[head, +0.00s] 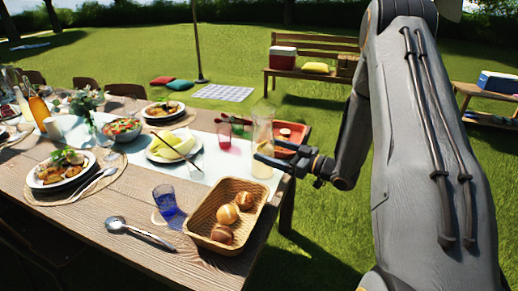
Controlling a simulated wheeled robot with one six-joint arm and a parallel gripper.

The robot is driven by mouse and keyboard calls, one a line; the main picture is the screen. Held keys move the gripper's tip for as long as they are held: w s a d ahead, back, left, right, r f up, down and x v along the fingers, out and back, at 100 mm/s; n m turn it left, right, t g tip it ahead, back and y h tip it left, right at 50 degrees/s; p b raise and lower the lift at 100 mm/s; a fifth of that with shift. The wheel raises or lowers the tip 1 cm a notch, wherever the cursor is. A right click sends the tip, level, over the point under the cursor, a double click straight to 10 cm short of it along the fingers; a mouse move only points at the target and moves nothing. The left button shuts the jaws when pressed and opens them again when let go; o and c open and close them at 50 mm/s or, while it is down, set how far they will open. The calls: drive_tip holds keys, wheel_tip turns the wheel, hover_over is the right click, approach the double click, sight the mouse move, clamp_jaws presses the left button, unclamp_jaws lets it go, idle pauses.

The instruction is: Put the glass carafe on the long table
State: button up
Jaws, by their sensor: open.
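The clear glass carafe (262,125) stands upright at the right edge of the long table (140,222), with something pale near its bottom. My gripper (268,153) reaches in from the right at the carafe's lower half. Its dark fingers are open and overlap the carafe in the picture. I cannot tell whether they touch it. The carafe's base looks to be at table height, but I cannot tell for sure whether it rests there.
A bread basket (258,190), a blue glass (166,200) and a plate with yellow food (175,146) are near the carafe. A red glass (224,134) and an orange-red tray (292,136) are close by. Bare wood shows at the front beside a spoon (138,232).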

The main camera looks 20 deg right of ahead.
drive_tip(key=shift+v, duration=2.5)
